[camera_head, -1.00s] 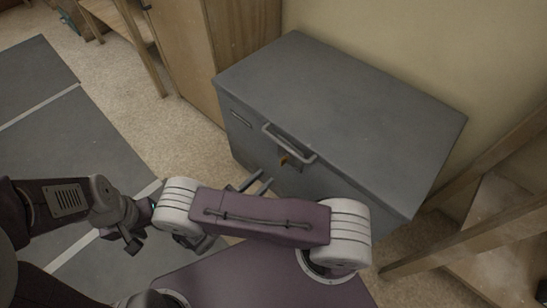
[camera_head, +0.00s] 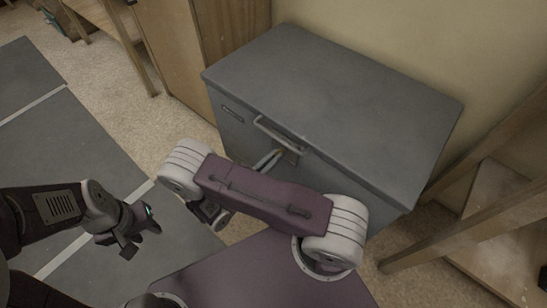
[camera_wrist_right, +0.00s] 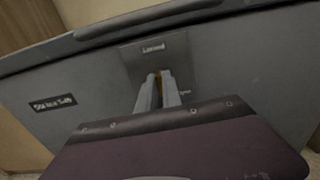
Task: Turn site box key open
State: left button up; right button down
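The grey site box (camera_head: 335,85) stands against the wall, lid down. Its brass key (camera_head: 279,153) is in the lock plate on the front, below the handle. My right gripper (camera_head: 270,159) is at the lock, with its fingers close together on either side of the key. The lock plate (camera_wrist_right: 178,55) reads "Locked" above; lettering lower right is partly hidden. My left gripper (camera_head: 139,236) is open and empty, well left of the box.
A bar handle (camera_head: 279,134) sits just above the lock. A wooden cabinet (camera_head: 185,50) stands left of the box and a wooden frame (camera_head: 490,190) to its right. The carpet and grey mat (camera_head: 65,150) at left are clear.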

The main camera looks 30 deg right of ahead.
jog(key=m+p, duration=0.3)
jog(key=m, duration=0.4)
jog(key=m+p, duration=0.3)
jog(key=m, duration=0.4)
jog(key=f+m+p, duration=0.1)
jog(key=m+p, duration=0.1)
jog(key=m, duration=0.5)
jog(key=shift+s+d+m+p, duration=0.15)
jog(key=shift+s+m+p, duration=0.15)
jog(key=shift+s+p, duration=0.1)
jog(key=shift+w+f+m+p, duration=0.15)
jog(key=shift+m+p, duration=0.2)
jog(key=shift+m, duration=0.75)
jog(key=c, duration=1.5)
grip_release()
